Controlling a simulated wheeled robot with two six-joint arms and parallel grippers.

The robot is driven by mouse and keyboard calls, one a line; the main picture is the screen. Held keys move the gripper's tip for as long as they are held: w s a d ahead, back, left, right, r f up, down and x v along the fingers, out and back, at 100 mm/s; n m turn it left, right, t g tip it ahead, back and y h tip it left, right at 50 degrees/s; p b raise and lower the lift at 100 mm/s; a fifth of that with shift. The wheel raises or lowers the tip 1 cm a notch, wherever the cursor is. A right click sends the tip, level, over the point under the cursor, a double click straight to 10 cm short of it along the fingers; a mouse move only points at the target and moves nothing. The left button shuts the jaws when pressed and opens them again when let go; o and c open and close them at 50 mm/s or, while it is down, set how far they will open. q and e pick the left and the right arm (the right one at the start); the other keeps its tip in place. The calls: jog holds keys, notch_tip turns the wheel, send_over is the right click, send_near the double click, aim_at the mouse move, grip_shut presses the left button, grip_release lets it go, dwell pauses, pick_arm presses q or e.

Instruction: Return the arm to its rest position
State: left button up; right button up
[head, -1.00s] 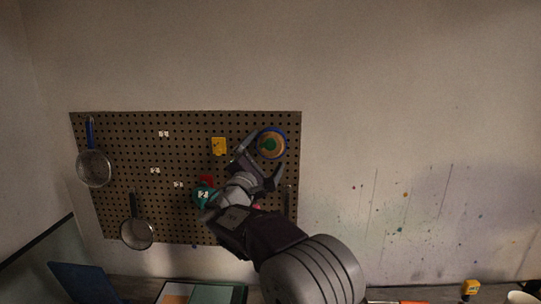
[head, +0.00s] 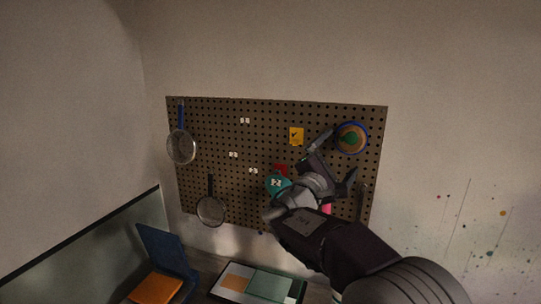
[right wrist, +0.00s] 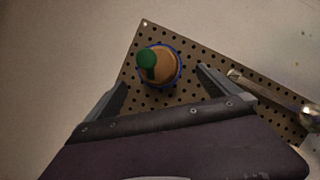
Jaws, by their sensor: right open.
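My right gripper (head: 335,160) is open and empty in front of the pegboard (head: 210,120). Its two fingers are spread apart, and the right wrist view shows them (right wrist: 162,92) with nothing between them. A round tan item with a blue rim and a green patch (head: 351,138) hangs on the board just up and right of the gripper. It also shows in the right wrist view (right wrist: 160,65), beyond the fingertips and apart from them. My right arm comes in from the lower right and hides part of the board. My left gripper is not in view.
Two strainers (head: 181,147) (head: 210,211) hang on the board's left half. A yellow tag (head: 296,136) and a teal round item (head: 277,186) are near the gripper. Below are a blue folder (head: 165,250) and a framed tray (head: 233,284).

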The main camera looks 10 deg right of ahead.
jog(key=s+f+m+g+y, duration=0.2)
jog(key=s+f+g+y, duration=0.15)
jog(key=f, duration=0.65)
jog(key=s+f+m+g+y, duration=0.15)
jog(key=s+f, duration=0.25)
jog(key=f, duration=0.6)
jog(key=s+f+m+g+y, duration=0.1)
jog(key=s+f+g+y, duration=0.2)
jog(key=f, duration=0.7)
jog(key=s+a+f+m+g+y, duration=0.4)
jog(key=s+a+f+m+y, duration=0.4)
jog(key=s+a+f+m, duration=0.3)
jog(key=s+a+f, duration=0.1)
jog(key=s+f, duration=0.1)
jog(key=s, duration=0.2)
jog(key=shift+f, duration=0.2)
jog(key=shift+a, duration=0.1)
